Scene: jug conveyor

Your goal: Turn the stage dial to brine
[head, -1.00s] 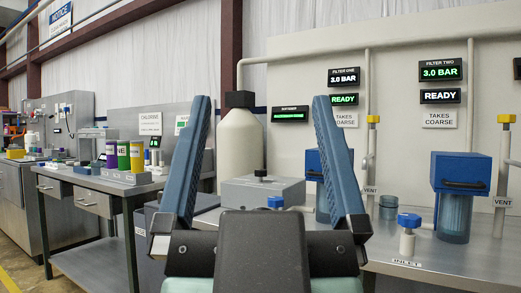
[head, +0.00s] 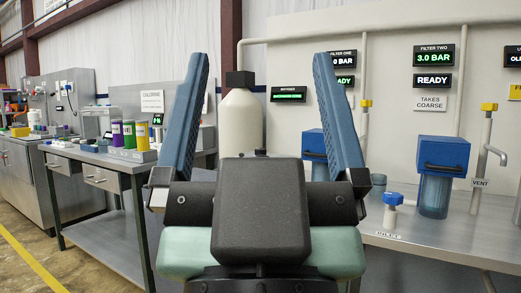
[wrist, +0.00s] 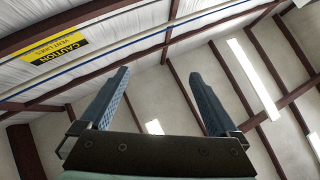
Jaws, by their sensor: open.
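My gripper (head: 264,58) is raised in the middle of the head view, its two blue fingers pointing up and spread wide, with nothing between them. In the wrist view my gripper (wrist: 158,75) is also open and empty, with only wall and roof behind it. Beyond it stand a large white bottle with a black cap (head: 240,118) and a lit softener display (head: 288,94), too small to read. A small black knob (head: 260,152) just shows above my gripper's dark body; I cannot tell if it is the stage dial. The grey box under it is hidden.
A filter with a blue head (head: 443,152) and a blue-capped inlet (head: 392,205) stand on the steel bench (head: 450,232) at right. Purple, green and yellow containers (head: 145,136) stand on a left bench. Open floor (head: 40,240) with a yellow line lies at lower left.

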